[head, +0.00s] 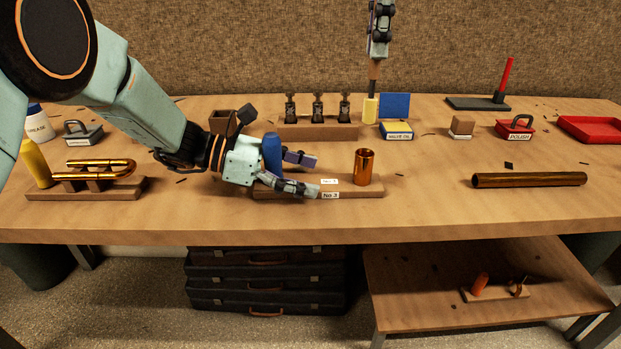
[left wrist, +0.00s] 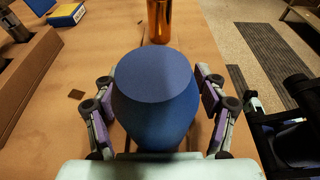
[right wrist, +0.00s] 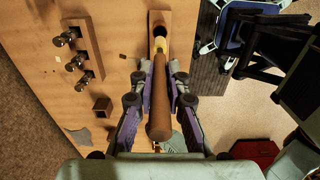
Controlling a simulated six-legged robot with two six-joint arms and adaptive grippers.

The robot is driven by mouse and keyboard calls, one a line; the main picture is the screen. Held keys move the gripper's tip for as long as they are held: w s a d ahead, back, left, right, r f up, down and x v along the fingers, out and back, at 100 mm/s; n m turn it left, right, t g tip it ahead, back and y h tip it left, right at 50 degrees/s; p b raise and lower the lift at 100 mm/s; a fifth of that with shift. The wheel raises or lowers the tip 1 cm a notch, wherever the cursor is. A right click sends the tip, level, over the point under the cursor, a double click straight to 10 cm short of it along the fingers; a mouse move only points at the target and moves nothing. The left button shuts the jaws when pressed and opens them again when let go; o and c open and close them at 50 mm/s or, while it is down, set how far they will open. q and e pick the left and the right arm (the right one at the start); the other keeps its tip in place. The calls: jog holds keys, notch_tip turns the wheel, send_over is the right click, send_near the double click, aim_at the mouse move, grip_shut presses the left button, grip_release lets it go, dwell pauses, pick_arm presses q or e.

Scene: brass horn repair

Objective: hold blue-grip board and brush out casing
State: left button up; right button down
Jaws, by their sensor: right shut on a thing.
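The wooden board (head: 358,191) lies on the bench, labelled No 3. An upright copper-coloured casing (head: 364,167) stands at its right end. Its blue grip (head: 271,151) stands at the left end. My left gripper (head: 303,174) is low at the board, its fingers apart on either side of the grip. In the left wrist view the blue grip (left wrist: 155,95) fills the space between the fingers, with narrow gaps. My right gripper (right wrist: 160,92) is shut on the brush's wooden handle (right wrist: 159,115). The brush's yellow head (head: 370,109) points down, above and apart from the casing.
A rack with several dark valves (head: 318,131) stands behind the board. A brass tube (head: 528,180) lies to the right, a brass slide on a stand (head: 95,172) to the left. Bench between board and tube is clear.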

pick_arm(q)
jog(key=shift+o, duration=0.2)
jog(key=v, duration=1.2)
jog(key=shift+d, duration=0.15)
jog(key=x, duration=1.1)
jog(key=shift+d+f, duration=0.15)
jog(key=shift+d, duration=0.3)
pick_arm(e)
jog(key=shift+f, duration=0.15)
pick_arm(q)
jog(key=shift+a, duration=0.1)
pick_arm(e)
jog(key=shift+f, duration=0.65)
jog(key=shift+r, duration=0.1)
